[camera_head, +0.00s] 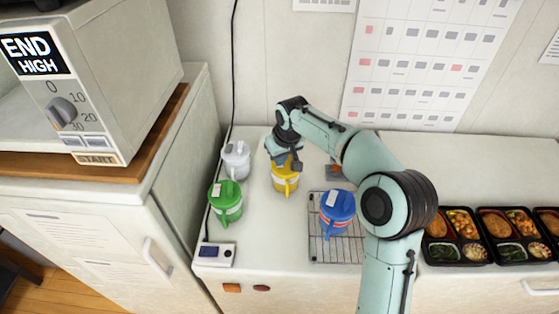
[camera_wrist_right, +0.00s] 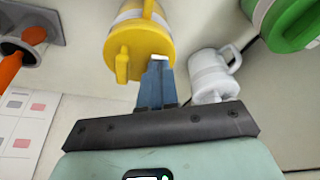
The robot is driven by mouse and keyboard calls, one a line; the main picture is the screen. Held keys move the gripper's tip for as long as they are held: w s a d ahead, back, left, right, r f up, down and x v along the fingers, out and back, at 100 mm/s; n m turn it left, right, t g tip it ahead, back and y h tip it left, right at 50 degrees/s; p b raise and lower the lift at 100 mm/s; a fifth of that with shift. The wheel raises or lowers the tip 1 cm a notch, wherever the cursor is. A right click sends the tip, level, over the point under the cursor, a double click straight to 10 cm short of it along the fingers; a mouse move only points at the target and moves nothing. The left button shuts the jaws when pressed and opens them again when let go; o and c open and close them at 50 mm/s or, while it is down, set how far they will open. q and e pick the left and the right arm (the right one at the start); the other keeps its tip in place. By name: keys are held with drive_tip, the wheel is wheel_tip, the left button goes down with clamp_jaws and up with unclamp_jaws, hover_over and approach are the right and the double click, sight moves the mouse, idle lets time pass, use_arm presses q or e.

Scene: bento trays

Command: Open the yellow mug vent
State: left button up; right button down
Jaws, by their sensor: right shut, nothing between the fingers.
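The yellow mug (camera_head: 285,182) stands on the counter between the green and blue mugs, with its handle toward the front. My right gripper (camera_head: 290,163) is above the back of its lid. In the right wrist view the yellow mug (camera_wrist_right: 142,40) shows its lid with a raised yellow tab, and the shut fingers (camera_wrist_right: 157,66) reach to the lid's edge beside a small white piece. Whether the fingers touch the lid, and whether the vent is open, I cannot tell. My left gripper is not in view.
A white mug (camera_head: 236,160) and a green mug (camera_head: 226,200) stand to the left. A blue mug (camera_head: 337,208) stands on a wire rack (camera_head: 318,248) to the right. A scale-like device (camera_head: 214,255) is at the front left. Bento trays (camera_head: 457,252) line the right. A microwave (camera_head: 120,70) is at the far left.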

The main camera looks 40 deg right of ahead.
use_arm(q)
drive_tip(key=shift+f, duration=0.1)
use_arm(e)
drive_tip(key=shift+f, duration=0.15)
idle(0.5)
drive_tip(key=shift+r+p, duration=1.15)
drive_tip(key=shift+r, duration=1.05)
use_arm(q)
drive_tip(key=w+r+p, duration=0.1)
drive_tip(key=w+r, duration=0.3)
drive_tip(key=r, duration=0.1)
use_arm(e)
wheel_tip(320, 180, up, 3)
drive_tip(key=shift+f, duration=0.2)
